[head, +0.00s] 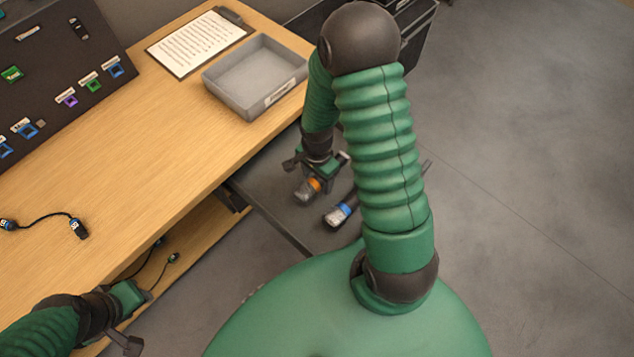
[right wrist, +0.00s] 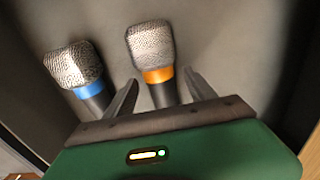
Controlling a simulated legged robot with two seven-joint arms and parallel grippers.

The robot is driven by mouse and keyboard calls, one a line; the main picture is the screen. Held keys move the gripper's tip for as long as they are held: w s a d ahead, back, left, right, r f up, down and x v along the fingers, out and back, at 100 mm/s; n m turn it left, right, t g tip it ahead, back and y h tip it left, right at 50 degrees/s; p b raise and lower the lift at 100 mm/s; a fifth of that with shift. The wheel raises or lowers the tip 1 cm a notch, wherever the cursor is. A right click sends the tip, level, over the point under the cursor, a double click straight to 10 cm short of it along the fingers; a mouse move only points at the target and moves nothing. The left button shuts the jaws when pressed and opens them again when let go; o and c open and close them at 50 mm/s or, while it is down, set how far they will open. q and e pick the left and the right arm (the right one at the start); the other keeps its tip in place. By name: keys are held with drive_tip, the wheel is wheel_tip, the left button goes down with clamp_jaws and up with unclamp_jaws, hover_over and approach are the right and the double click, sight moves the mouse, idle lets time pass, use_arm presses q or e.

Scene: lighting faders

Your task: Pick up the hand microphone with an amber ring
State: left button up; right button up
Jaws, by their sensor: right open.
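The hand microphone with an amber ring (head: 308,190) lies in a dark open drawer or tray below the desk edge. In the right wrist view its mesh head (right wrist: 151,45) points away from me, and its dark handle runs between my fingers. My right gripper (head: 318,172) is open above it, with one finger on each side of the handle; contact cannot be told. The rest of the handle is hidden behind the gripper body. A microphone with a blue ring (head: 340,213) lies just beside it, outside the left finger in the wrist view (right wrist: 75,65). My left gripper (head: 138,318) is low at the left.
The wooden desk (head: 130,150) carries a grey tray (head: 230,98), a clipboard (head: 198,43), a short cable with plugs (head: 78,228) and a dark panel (head: 55,50). Its edge runs close to the right gripper. Grey floor lies open at the right.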

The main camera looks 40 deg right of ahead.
drive_tip(key=shift+w+f, duration=0.15)
drive_tip(key=shift+f, duration=0.25)
drive_tip(key=shift+d, duration=0.1)
drive_tip(key=c, duration=0.5)
clamp_jaws()
drive_tip(key=shift+r, duration=0.1)
